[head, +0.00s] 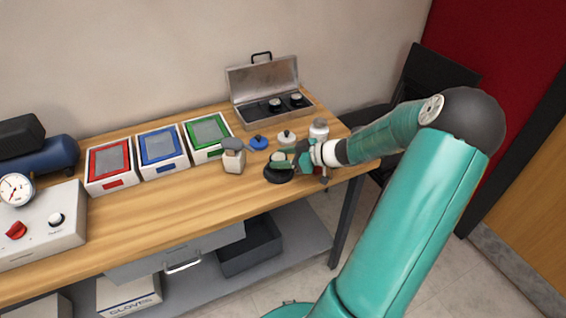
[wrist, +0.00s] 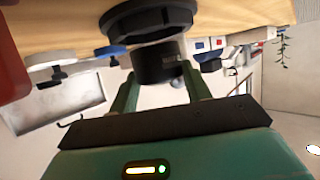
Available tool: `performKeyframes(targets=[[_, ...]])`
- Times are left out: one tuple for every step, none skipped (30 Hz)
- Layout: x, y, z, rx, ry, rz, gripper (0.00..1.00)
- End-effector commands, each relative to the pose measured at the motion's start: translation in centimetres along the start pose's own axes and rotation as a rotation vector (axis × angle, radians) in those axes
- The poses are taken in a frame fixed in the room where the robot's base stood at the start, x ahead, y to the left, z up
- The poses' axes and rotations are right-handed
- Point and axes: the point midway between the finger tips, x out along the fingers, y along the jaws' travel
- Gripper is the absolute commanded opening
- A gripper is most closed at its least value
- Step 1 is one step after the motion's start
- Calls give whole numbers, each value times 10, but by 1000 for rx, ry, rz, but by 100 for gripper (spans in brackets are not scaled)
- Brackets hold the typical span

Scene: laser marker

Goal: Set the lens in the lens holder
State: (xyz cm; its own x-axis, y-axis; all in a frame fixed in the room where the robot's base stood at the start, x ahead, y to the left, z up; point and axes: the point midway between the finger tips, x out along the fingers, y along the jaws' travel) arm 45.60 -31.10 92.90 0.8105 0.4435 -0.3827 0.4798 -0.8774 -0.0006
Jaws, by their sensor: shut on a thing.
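The lens (wrist: 160,64) is a dark cylinder between the two green fingers of my gripper (wrist: 158,80) in the wrist view. In the head view its pale top (head: 277,156) shows just left of my gripper (head: 292,160), which is shut on it. The lens holder (head: 279,176) looks like a black round base on the bench near the front edge. In the wrist view the holder (wrist: 150,20) appears upside down, right against the lens end. The lens is directly above the holder and roughly lined up; whether it is seated inside is hidden.
An open metal case (head: 262,78) with two lenses is behind.

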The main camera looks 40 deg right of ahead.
Motion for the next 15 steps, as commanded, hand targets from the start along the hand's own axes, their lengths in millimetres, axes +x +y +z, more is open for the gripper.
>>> performKeyframes(targets=[[4,0,9,5,2,-1,21],[5,0,13,4,1,-1,21],[7,-1,16,4,1,-1,21],[7,-1,18,3,0,-1,21],[8,0,19,2,0,-1,21],[8,0,19,1,0,0,21],[8,0,19,0,0,0,21],[7,0,18,0,0,0,21],[7,0,18,0,-1,0,21],[7,0,18,0,-1,0,21],[7,0,19,1,-1,0,21],[8,0,19,1,0,0,21],[8,-1,20,1,0,0,21],[8,-1,21,1,0,-1,21],[8,-1,22,1,0,-1,50]])
